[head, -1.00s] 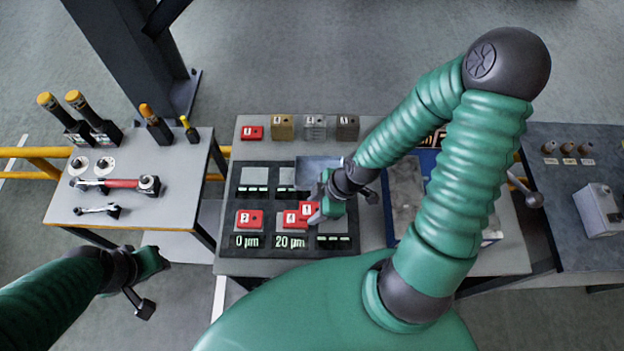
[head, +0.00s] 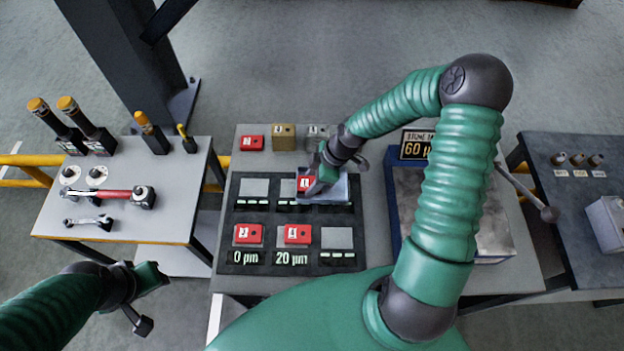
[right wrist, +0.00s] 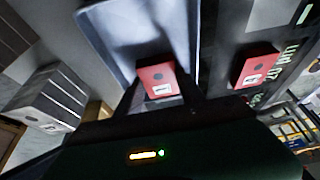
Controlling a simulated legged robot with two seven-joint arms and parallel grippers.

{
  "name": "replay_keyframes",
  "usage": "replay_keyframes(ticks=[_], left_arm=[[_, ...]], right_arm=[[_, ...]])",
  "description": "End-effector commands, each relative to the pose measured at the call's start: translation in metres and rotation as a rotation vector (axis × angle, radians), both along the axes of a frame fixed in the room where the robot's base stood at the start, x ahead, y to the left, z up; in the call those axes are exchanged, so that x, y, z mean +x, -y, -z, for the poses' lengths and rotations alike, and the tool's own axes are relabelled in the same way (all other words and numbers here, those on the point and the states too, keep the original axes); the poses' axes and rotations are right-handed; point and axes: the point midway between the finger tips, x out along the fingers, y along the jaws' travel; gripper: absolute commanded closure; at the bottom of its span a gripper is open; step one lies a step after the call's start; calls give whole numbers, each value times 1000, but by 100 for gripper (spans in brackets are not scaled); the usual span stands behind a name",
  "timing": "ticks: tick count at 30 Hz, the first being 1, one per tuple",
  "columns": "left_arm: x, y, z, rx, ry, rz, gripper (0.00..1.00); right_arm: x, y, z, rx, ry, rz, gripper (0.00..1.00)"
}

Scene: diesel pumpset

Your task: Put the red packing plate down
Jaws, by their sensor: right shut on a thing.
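The red packing plate (head: 304,184) is in my right gripper (head: 316,182), at the left end of a shallow metal tray (head: 338,188) on the black board. In the right wrist view the plate (right wrist: 156,79) sits between the two dark fingers, over the tray's end (right wrist: 110,28). I cannot tell whether it touches the tray. Two other red plates lie on grey pads in the front row: one (head: 248,235) above "0 µm", one (head: 297,234) above "20 µm". My left gripper (head: 150,277) is away from the bench at lower left; its opening is unclear.
A bare grey pad (head: 337,238) is at front right, another (head: 254,188) at back left. A blue-edged stone plate (head: 405,190) stands right of the board. A tool table (head: 120,230) is at left.

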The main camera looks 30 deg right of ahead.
Motion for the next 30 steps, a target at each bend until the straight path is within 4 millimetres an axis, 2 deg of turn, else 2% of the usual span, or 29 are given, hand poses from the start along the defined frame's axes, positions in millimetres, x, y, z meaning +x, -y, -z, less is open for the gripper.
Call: replay_keyframes(ticks=[5, 6, 10, 21, 25, 30], left_arm=[[0, 0, 1, 0, 0, 1, 64], [0, 0, 1, 0, 0, 1, 64], [0, 0, 1, 0, 0, 1, 64], [0, 0, 0, 0, 0, 0, 64], [0, 0, -1, 0, 0, 1, 64], [0, 0, -5, 0, 0, 1, 64]], right_arm=[[0, 1, 1, 1, 1, 1, 100], [0, 0, 1, 0, 0, 1, 51], [0, 0, 1, -1, -1, 1, 34], [0, 2, -4, 0, 0, 2, 33], [-5, 11, -26, -4, 2, 4, 33], [-14, 26, -70, -3, 4, 6, 33]])
